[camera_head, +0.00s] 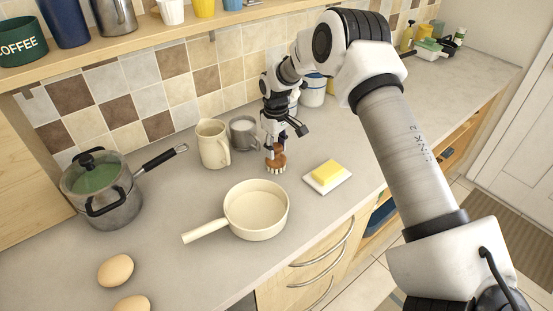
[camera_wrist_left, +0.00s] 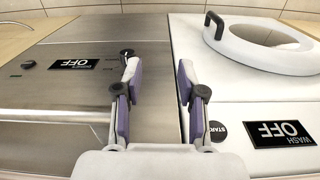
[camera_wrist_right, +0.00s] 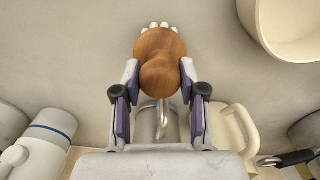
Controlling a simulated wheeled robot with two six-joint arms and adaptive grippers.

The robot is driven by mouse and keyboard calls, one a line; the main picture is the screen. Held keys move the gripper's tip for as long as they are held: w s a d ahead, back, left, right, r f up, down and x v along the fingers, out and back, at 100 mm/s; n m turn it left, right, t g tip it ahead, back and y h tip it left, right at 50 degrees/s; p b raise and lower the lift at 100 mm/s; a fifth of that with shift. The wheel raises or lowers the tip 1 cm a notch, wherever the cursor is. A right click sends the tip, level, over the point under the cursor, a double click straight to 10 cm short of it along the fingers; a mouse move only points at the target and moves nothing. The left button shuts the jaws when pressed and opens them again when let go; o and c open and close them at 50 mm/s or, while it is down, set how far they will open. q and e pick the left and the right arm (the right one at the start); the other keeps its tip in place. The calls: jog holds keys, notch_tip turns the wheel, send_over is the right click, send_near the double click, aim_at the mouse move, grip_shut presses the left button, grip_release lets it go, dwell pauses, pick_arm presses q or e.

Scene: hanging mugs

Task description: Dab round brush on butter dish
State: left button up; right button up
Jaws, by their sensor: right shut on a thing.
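A round brush (camera_head: 275,158) with a brown wooden body and pale bristles is in my right gripper (camera_head: 275,143), above the worktop behind the pan. In the right wrist view the brush's wooden body (camera_wrist_right: 161,62) sits between the fingertips of the right gripper (camera_wrist_right: 160,78), bristles pointing away. The butter dish is a white plate (camera_head: 341,181) with a yellow butter block (camera_head: 326,172), to the right of the brush and apart from it. My left gripper (camera_wrist_left: 156,72) shows only in the left wrist view, open and empty, over appliance tops marked OFF.
A cream saucepan (camera_head: 256,210) stands in front of the brush. A cream jug (camera_head: 213,144) and a grey mug (camera_head: 244,133) stand behind to its left. A lidded pot (camera_head: 100,190) and eggs (camera_head: 115,270) are at left. The worktop between brush and butter dish is clear.

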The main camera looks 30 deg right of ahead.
jog(key=shift+r+p, duration=2.1)
jog(key=shift+r, duration=0.45)
jog(key=shift+f, duration=0.1)
jog(key=shift+f, duration=0.1)
